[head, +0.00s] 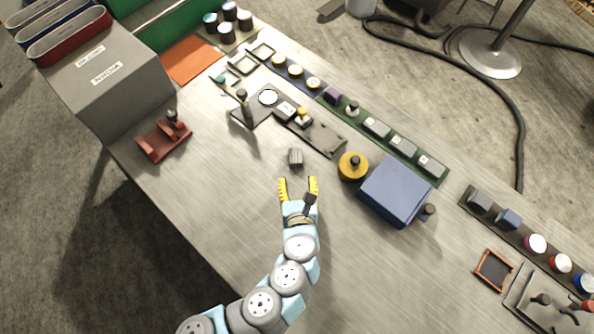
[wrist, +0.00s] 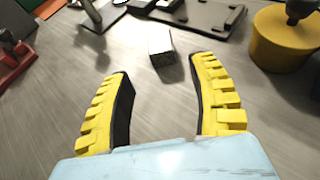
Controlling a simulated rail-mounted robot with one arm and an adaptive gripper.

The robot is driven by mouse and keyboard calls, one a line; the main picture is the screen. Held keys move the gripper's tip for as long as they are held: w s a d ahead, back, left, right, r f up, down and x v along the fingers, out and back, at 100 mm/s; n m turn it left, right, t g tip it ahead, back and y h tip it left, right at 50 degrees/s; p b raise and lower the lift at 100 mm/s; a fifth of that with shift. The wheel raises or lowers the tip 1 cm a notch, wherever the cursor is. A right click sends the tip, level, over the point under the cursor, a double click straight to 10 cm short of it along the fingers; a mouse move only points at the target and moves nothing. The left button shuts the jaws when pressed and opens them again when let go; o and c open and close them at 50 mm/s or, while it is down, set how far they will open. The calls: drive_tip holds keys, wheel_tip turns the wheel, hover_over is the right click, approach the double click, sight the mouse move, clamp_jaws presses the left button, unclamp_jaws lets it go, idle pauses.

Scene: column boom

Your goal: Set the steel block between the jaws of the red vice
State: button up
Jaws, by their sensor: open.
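The steel block (head: 295,157) is a small grey block lying on the metal bench, clear of other things. It also shows in the wrist view (wrist: 161,47), just beyond the fingertips and near the middle of the gap. My gripper (head: 299,184) has yellow fingers, spread wide and empty, pointing at the block without touching it. The fingers also show in the wrist view (wrist: 160,78). The red vice (head: 164,139) stands near the bench's edge at the left, with a dark knob on it. Part of it shows at the left of the wrist view (wrist: 12,58). Nothing is seen between its jaws.
A yellow round pot (head: 352,167) and a blue box (head: 396,190) stand right of the block. A dark upright stand (head: 245,106) and a dark plate (head: 318,135) lie beyond it. A grey box (head: 108,80) stands behind the vice. The bench between block and vice is clear.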

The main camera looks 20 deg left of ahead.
drive_tip(key=shift+s+d+r+p, duration=0.15)
drive_tip(key=shift+s+r+p, duration=0.2)
drive_tip(key=shift+s+p, duration=0.1)
drive_tip(key=o, duration=0.5)
drive_tip(key=shift+s+d, duration=0.1)
drive_tip(key=shift+s, duration=0.15)
